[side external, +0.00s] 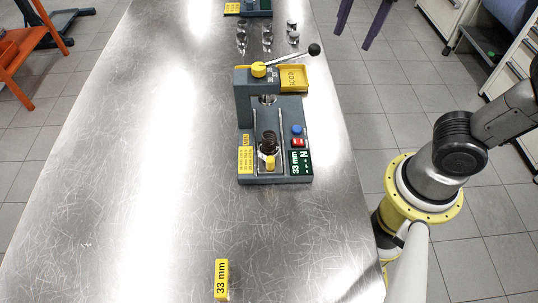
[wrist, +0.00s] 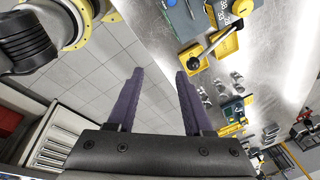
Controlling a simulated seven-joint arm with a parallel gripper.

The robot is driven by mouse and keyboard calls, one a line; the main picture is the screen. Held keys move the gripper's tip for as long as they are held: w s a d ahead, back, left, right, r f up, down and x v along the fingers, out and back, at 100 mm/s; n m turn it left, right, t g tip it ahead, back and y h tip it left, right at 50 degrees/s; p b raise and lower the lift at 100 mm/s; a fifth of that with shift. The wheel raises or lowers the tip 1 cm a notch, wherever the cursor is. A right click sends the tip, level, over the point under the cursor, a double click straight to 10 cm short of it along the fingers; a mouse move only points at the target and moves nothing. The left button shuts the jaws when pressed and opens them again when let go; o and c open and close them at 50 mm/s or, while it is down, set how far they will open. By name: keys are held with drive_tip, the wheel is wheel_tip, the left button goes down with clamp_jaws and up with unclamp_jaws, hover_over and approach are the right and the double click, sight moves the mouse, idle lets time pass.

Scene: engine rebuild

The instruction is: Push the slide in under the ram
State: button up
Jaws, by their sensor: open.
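The grey press (side external: 245,105) stands on the metal table, with a lever ending in a black knob (side external: 314,49) on top. The ram (side external: 267,99) shows under the press head. The slide (side external: 270,163) has a yellow front piece and carries a dark coil spring (side external: 268,141). It sits at the near end of the bed between two rails, apart from the ram. My gripper (side external: 356,42) is open and empty, its purple fingers beyond the table's right edge. The open fingers (wrist: 159,74) also show in the wrist view, where the press's slide cannot be made out.
A yellow tray marked GOOD (side external: 294,78) adjoins the press at the back right. Red and blue buttons (side external: 297,131) and a 33 mm display sit at its front right. Several small metallic parts (side external: 267,36) stand behind. A yellow 33 mm block (side external: 221,279) lies on the otherwise clear near table.

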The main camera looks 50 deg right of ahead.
drive_tip(key=w+a+f+m+g+h, duration=0.15)
drive_tip(key=w+a, duration=0.25)
drive_tip(key=a, duration=0.8)
drive_tip(key=n+h, duration=0.2)
drive_tip(key=n, duration=0.1)
approach(269, 160)
drive_tip(key=shift+t+y, duration=0.35)
drive_tip(key=x, duration=0.9)
drive_tip(key=shift+s+d+f, duration=0.25)
drive_tip(key=shift+s+d, duration=0.05)
drive_tip(key=shift+d, duration=0.1)
clamp_jaws()
drive_tip(key=shift+r, duration=0.1)
